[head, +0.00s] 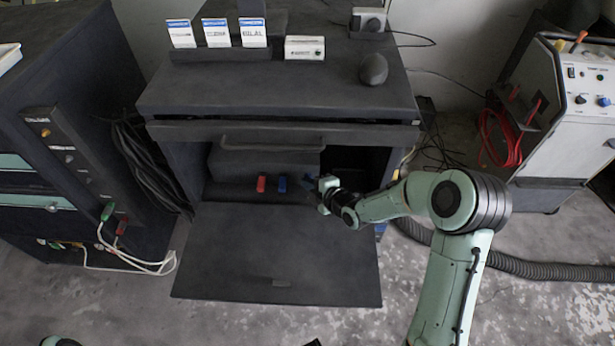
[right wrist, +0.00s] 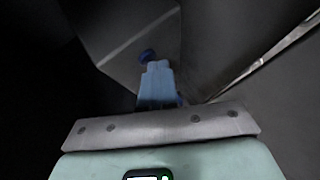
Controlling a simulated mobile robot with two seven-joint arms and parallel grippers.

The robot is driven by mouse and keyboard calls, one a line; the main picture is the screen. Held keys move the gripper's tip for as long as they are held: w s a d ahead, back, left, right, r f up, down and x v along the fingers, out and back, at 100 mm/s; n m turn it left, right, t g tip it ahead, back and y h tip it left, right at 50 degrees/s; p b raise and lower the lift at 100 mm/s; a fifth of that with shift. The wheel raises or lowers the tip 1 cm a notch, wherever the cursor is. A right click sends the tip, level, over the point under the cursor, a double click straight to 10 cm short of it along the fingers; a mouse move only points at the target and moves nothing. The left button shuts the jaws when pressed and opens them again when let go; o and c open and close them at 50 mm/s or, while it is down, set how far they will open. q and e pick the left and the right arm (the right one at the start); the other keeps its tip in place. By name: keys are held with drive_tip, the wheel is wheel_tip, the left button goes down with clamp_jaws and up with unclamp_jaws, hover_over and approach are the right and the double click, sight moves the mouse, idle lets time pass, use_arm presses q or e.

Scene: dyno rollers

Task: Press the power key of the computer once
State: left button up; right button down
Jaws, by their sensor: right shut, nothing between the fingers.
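A dark box that looks like the computer (head: 262,160) sits inside the open black cabinet in the head view. A red block-shaped key (head: 261,184) and a blue one (head: 283,184) stand at its lower front; I cannot tell which is the power key. My right gripper (head: 308,183) is shut and empty, reaching into the cabinet just right of the blue key, seemingly apart from it. In the right wrist view, the closed pale-blue fingers (right wrist: 157,72) point at a small dark-blue thing (right wrist: 147,55) by their tips; contact is unclear.
The cabinet's lowered flap (head: 280,255) extends in front, bare. The cabinet top (head: 290,85) holds cards, a small white box and a dark round object. A rack with cables (head: 60,150) stands left, a white machine (head: 570,110) right.

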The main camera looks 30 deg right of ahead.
drive_tip(key=shift+s+a+f+b, duration=0.1)
drive_tip(key=shift+s+a+b, duration=0.15)
drive_tip(key=shift+s+b, duration=0.15)
drive_tip(key=shift+s+a, duration=0.1)
drive_tip(key=shift+s, duration=0.1)
drive_tip(key=s+a+b, duration=0.2)
drive_tip(key=s, duration=0.1)
drive_tip(key=shift+s+b, duration=0.2)
drive_tip(key=shift+b, duration=0.2)
drive_tip(key=shift+s+a, duration=0.3)
drive_tip(key=shift+s, duration=0.1)
idle(0.3)
